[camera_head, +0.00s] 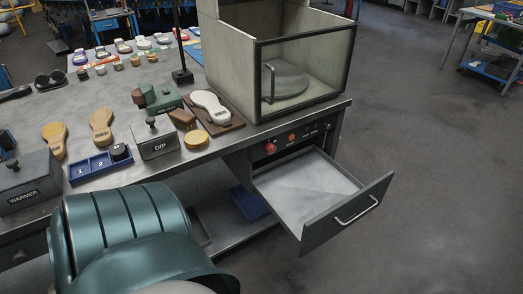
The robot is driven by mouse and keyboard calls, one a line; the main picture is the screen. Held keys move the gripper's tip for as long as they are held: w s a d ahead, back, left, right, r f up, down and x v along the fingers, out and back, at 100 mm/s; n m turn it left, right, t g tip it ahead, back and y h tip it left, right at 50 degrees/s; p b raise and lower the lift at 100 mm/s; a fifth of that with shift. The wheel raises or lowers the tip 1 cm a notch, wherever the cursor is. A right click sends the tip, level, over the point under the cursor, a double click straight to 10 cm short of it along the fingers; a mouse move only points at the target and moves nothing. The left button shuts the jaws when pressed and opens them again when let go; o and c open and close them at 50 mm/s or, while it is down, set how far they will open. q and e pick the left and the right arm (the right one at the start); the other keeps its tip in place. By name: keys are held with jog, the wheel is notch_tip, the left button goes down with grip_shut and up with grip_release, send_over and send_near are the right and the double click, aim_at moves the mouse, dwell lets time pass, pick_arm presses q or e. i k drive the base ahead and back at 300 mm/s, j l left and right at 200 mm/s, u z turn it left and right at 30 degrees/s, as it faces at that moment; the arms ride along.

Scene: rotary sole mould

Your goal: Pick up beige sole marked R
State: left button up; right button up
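Two beige-tan soles lie on the left part of the workbench: one sole (54,138) at the left and another sole (101,127) just to its right. Each has a small marking, too small to read, so I cannot tell which is marked R. A third, whitish sole (210,106) with a marking lies on a brown board (228,125) near the glass-fronted box. Neither of my grippers is in view. None of the soles has a gripper on it.
A dark box labelled WARMER (30,190), a blue numbered tray (78,176) and a box labelled DIP (158,146) stand near the bench's front edge. A glass-fronted box (306,70) stands at the right. Below it, a drawer (345,214) is pulled out.

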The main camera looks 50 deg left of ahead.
aim_at(54, 133)
jog(key=u, duration=3.15)
